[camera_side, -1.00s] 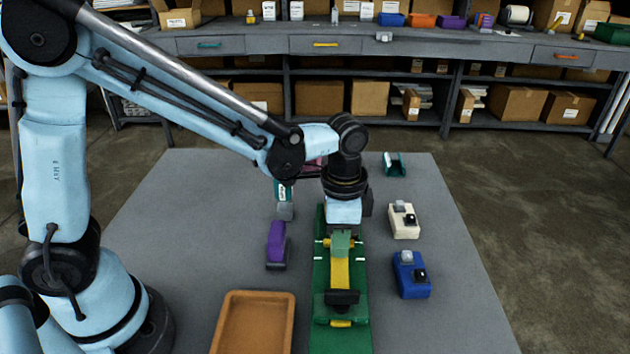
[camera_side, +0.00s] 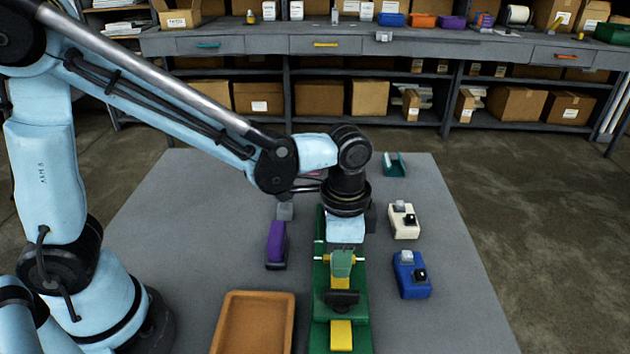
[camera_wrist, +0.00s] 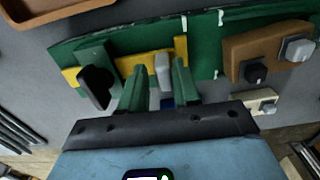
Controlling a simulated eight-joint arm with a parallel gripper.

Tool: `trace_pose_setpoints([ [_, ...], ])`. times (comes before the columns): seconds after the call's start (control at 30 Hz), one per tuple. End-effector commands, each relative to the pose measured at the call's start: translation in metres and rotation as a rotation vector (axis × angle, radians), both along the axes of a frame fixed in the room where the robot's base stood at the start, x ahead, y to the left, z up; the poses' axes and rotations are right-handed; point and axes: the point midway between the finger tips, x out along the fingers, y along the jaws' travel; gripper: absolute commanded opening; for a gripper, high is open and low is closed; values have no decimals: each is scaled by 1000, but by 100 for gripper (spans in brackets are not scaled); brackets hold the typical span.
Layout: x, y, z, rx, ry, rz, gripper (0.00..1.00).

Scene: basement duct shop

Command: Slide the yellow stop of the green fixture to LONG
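The green fixture (camera_side: 322,303) lies lengthwise on the table and also crosses the top of the wrist view (camera_wrist: 208,38). Its yellow stop (camera_side: 341,335) is a long bar sticking out at the near end, past a black block (camera_side: 341,298). In the wrist view the yellow stop (camera_wrist: 131,64) has a crosspiece at its right end. A grey upright knob (camera_wrist: 163,72) stands beside that crosspiece. My gripper (camera_side: 343,262) is down over the far part of the fixture. In the wrist view my gripper's green fingers (camera_wrist: 160,78) stand either side of the knob; contact at the left finger is unclear.
An orange-brown tray (camera_side: 254,295) lies left of the fixture, with a purple-and-grey item (camera_side: 276,245) behind it. A blue box (camera_side: 411,274) and a cream box (camera_side: 404,220) stand right. A teal bracket (camera_side: 395,165) lies at the back. The right front table is clear.

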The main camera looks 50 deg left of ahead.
Motion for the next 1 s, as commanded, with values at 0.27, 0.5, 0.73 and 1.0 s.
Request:
trace_pose_setpoints([
  [0.27,-1,0,37,-1,1,-1,28],
  [0.5,-1,0,76,-1,1,-1,28],
  [0.73,0,0,105,0,1,-1,28],
  [1.0,0,0,116,0,1,-1,28],
])
